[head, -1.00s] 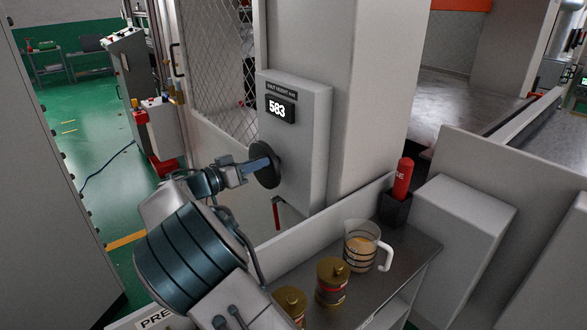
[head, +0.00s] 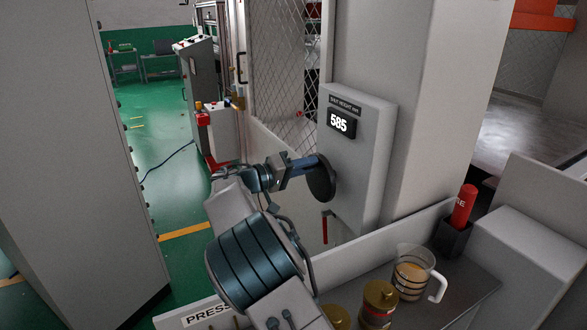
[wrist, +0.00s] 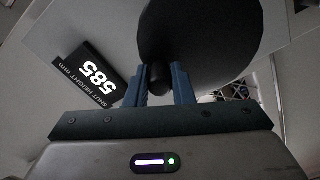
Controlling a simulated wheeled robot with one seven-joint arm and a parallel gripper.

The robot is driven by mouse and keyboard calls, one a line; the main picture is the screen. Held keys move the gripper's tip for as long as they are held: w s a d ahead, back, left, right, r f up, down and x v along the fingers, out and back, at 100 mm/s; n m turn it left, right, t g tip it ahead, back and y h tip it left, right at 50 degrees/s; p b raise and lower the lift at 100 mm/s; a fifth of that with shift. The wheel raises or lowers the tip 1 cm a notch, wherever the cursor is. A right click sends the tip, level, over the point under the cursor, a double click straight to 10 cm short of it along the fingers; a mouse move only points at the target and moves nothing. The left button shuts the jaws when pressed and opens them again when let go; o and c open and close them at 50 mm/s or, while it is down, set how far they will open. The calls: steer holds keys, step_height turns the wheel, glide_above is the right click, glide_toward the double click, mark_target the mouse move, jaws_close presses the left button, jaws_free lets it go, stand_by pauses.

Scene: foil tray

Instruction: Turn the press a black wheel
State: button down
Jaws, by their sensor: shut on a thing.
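The black wheel (head: 321,179) is a dark disc on the side of a grey box on the press column. It also shows in the wrist view (wrist: 202,35), with a short black knob (wrist: 160,77) standing out from it. My gripper (head: 318,162) is at the wheel; in the wrist view its two blue fingers (wrist: 160,84) are closed on the knob from both sides. The display (head: 341,123) above the wheel reads 585 under a "SHUT HEIGHT mm" label. In the head view the knob is hidden by my gripper.
A red lever (head: 325,228) hangs below the wheel. A shelf at the lower right holds a jug (head: 411,272), a gold-lidded jar (head: 379,298) and a black holder (head: 453,238) with a red bottle (head: 465,204). A mesh guard (head: 284,75) stands behind my arm.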

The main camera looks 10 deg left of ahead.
stand_by(0.5)
steer(key=c, duration=1.3)
jaws_free()
steer(key=shift+o, duration=0.2)
steer(key=shift+a, duration=0.1)
steer(key=b+v, duration=0.3)
steer(key=v, duration=1)
steer(key=shift+s+a, duration=0.2)
steer(key=shift+a, duration=0.1)
